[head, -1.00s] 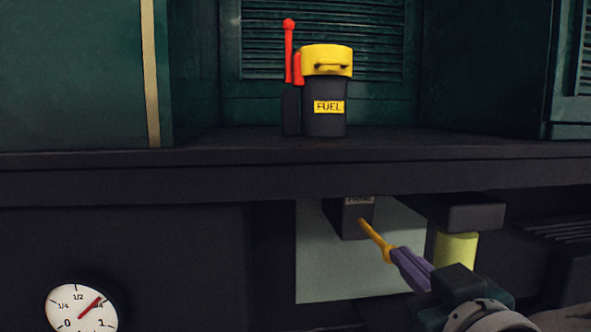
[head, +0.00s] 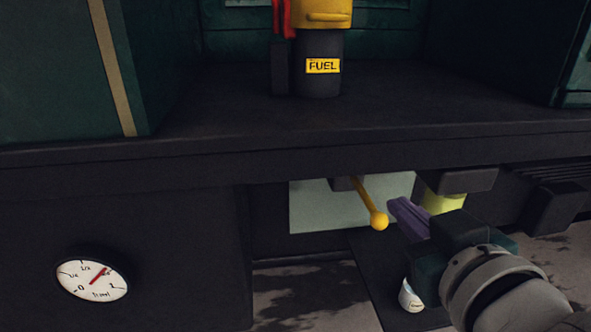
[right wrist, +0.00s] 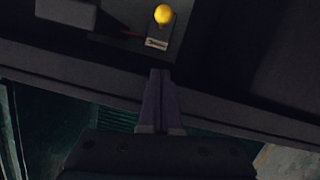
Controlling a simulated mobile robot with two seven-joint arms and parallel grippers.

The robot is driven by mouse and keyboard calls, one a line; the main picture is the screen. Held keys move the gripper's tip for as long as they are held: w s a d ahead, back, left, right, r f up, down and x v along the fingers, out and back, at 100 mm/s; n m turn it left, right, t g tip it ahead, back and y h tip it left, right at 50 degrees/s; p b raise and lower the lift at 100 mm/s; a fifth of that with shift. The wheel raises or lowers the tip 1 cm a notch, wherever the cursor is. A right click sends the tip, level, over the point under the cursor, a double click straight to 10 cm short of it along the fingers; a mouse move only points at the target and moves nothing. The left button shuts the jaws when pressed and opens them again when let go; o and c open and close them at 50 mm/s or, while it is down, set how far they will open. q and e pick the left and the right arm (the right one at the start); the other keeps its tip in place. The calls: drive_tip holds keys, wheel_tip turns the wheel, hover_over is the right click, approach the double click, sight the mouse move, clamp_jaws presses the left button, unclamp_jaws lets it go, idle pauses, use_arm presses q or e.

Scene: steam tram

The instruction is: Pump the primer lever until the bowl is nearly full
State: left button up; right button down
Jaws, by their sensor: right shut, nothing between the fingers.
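The yellow primer lever (head: 370,203) with its ball knob sticks out and down from a dark housing below the ledge. Its knob also shows in the right wrist view (right wrist: 163,14), above a small label plate. My right gripper (head: 393,206), with purple fingers, is shut and empty just right of the knob, apart from it. Its fingers (right wrist: 160,73) are pressed together in the wrist view. A yellow-green cylinder (head: 441,202), perhaps the bowl, hangs under a dark block behind my right gripper and is partly hidden, so its level cannot be read. My left gripper is not in view.
The dark ledge (head: 400,115) runs above the lever and carries a fuel can (head: 320,75) with a red handle. A round white gauge (head: 93,279) at lower left points near three quarters. A small white object (head: 411,296) is below my right gripper.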

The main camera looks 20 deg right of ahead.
drive_tip(key=b, duration=0.3)
hover_over(376, 213)
wheel_tip(376, 213, down, 2)
drive_tip(key=f, duration=0.1)
wheel_tip(376, 213, down, 2)
drive_tip(key=shift+w+f+b, duration=0.1)
drive_tip(key=shift+w+b, duration=0.05)
drive_tip(key=shift+b, duration=0.45)
drive_tip(key=shift+f, duration=0.5)
drive_tip(key=shift+b, duration=0.3)
